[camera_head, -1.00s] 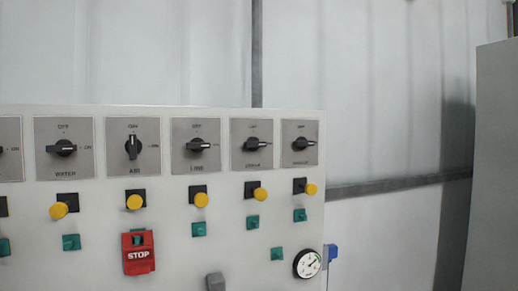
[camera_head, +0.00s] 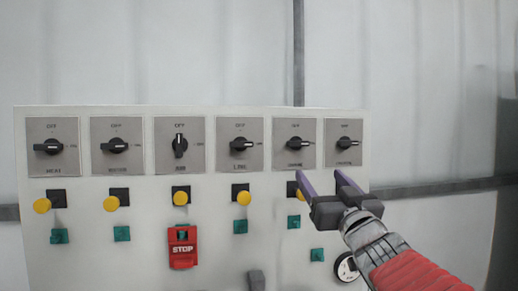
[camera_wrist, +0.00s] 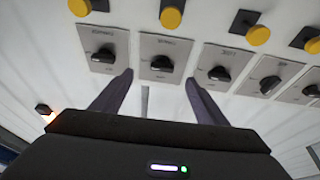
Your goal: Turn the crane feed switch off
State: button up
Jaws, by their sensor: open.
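The switch that looks labelled crane (camera_head: 295,143) is the fifth in the top row of the panel in the head view. Its black knob points right, sideways from the OFF mark at the top of its grey plate; the small print is blurred. My gripper (camera_head: 320,173) is open and empty, below and to the right of that knob in the picture. In the wrist view, which is upside down, what seems the same knob (camera_wrist: 162,63) lies between and beyond the two fingertips (camera_wrist: 159,77). No contact shows.
Neighbouring switches are the air switch (camera_head: 180,144), pointing up, and the line switch (camera_head: 241,144), pointing right. A far-right switch (camera_head: 346,143) points right. Yellow knobs, green buttons and a red STOP cover (camera_head: 182,247) sit below. A gauge (camera_head: 346,268) is partly hidden by my arm.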

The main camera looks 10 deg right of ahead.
aim_at(299, 145)
jog(key=shift+r+n+t+y, duration=0.4)
jog(key=shift+r+y, duration=0.2)
jog(key=shift+r, duration=0.1)
jog(key=shift+w, duration=0.15)
jog(key=x, duration=1.3)
jog(key=shift+w+r, duration=0.1)
jog(key=shift+w, duration=0.2)
jog(key=shift+c, duration=0.2)
